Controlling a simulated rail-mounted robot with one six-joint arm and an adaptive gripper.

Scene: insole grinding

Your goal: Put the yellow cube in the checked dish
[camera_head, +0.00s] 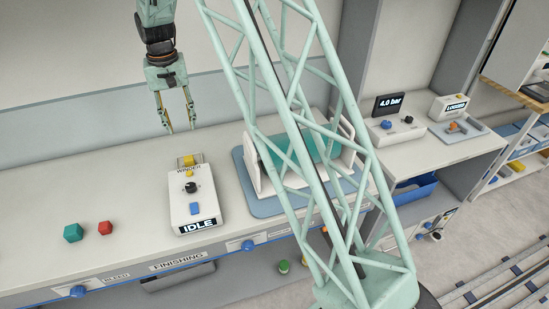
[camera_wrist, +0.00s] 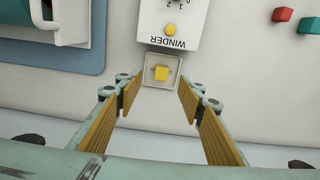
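A small yellow cube (camera_wrist: 161,74) sits in a small pale square holder (camera_wrist: 149,83) behind the winder box; in the head view the cube (camera_head: 188,160) shows at the box's far end. My gripper (camera_head: 179,130) is open and empty, pointing down above the bench, higher than the cube. In the wrist view the fingers (camera_wrist: 158,105) are spread wide, and the cube appears ahead between their tips, not touched. I cannot make out a checked dish in either view.
The white winder box (camera_head: 194,200) reads IDLE. A teal cube (camera_head: 73,233) and a red cube (camera_head: 105,228) lie to its left. A blue mat (camera_head: 265,207) with a teal roll stands right, partly behind my lattice column. The bench left of the winder is mostly clear.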

